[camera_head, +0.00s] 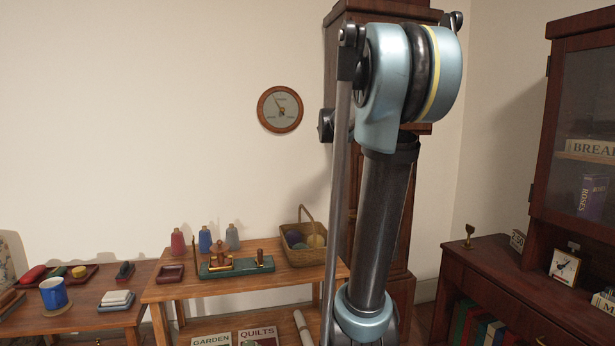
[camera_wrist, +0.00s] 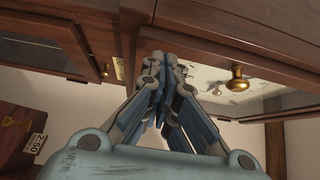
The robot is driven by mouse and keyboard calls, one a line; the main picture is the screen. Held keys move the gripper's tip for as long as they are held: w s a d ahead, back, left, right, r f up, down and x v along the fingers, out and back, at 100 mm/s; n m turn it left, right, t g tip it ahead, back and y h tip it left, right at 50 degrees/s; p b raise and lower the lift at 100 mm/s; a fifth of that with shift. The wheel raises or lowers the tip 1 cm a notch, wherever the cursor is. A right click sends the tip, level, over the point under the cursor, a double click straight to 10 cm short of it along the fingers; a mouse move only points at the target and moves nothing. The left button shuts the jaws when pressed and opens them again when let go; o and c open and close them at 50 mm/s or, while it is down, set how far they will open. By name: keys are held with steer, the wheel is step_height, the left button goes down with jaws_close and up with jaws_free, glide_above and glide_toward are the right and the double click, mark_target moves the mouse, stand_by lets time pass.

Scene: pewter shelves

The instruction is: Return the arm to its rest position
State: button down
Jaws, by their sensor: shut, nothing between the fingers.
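My arm stands upright right of centre in the head view, its pale blue joint (camera_head: 400,80) high in front of a tall dark wooden case. My gripper does not show in the head view. In the wrist view my gripper (camera_wrist: 160,62) has its blue-grey fingers closed together, with nothing seen between them. It is near dark wooden furniture with a brass knob (camera_wrist: 237,79) to the right of the fingers. I cannot tell whether the fingertips touch the wood.
A wooden table (camera_head: 165,292) holds spools, a green tray and a wicker basket (camera_head: 303,256). A lower table at left bears a blue mug (camera_head: 54,293). A dark cabinet (camera_head: 490,268) with a clock stands at right. A round dial (camera_head: 280,109) hangs on the wall.

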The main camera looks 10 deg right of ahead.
steer(key=s+a+f+n+t+y, duration=0.1)
steer(key=s+a+f+n+y, duration=0.2)
steer(key=a+n+y, duration=0.4)
steer(key=s+a+f+n+t+y, duration=0.1)
steer(key=s+a+f+n+y, duration=0.2)
steer(key=a+n, duration=0.35)
steer(key=s+a+f+n+g+y, duration=0.3)
steer(key=s+a+f+n+y, duration=0.15)
steer(key=s+a+f, duration=0.45)
steer(key=s+d+f+n+g+h, duration=0.2)
steer(key=s+f+g, duration=0.4)
steer(key=s+f, duration=0.8)
steer(key=s+d+f+n+g+h, duration=0.2)
steer(key=s+d+f+n+g, duration=0.2)
steer(key=s+f, duration=1)
step_height(320, 180, down, 2)
steer(key=shift+s+f+n+g, duration=0.15)
steer(key=shift+f+n+g, duration=0.2)
steer(key=shift+g, duration=0.65)
steer(key=shift+r+h, duration=0.1)
steer(key=shift+h, duration=0.15)
